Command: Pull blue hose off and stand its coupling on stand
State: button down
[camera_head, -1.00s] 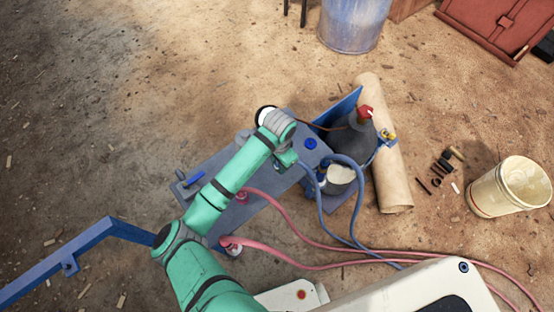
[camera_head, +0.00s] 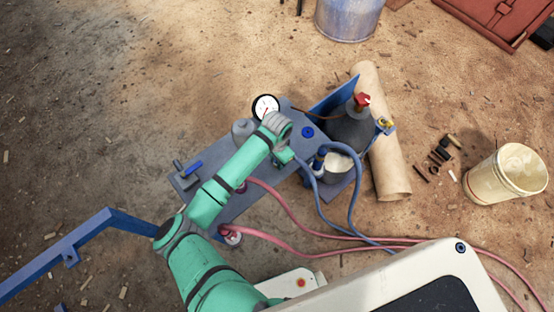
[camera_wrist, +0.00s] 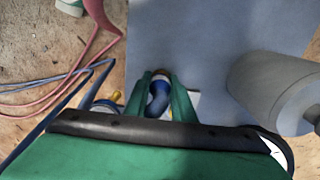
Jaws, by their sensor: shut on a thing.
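My gripper (camera_wrist: 160,98) is shut on the coupling end of a blue hose (camera_wrist: 157,102), held between its two green fingers in the wrist view. In the head view my gripper (camera_head: 286,156) is over the right edge of the grey-blue plate (camera_head: 235,160), largely covered by my wrist. The blue hose (camera_head: 318,198) runs from it down and right toward the ground. A second blue length loops over beside the pale-topped pot (camera_head: 338,168). I cannot tell which part is the stand, or whether the held coupling touches anything below.
A white dial gauge (camera_head: 265,107) and a grey cylinder (camera_wrist: 272,88) are close to my wrist. Pink hoses (camera_head: 285,244) cross the right side. A dark bottle with a red top (camera_head: 350,130), a paper roll (camera_head: 388,160) and a cream bucket (camera_head: 508,174) stand or lie farther right.

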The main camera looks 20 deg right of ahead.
jog(key=shift+f, duration=0.15)
dwell(0.8)
jog(key=c, duration=1.4)
grip_release()
jog(key=shift+c, duration=0.2)
notch_tip(320, 180, up, 11)
jog(key=shift+f, duration=0.1)
jog(key=shift+a, duration=0.1)
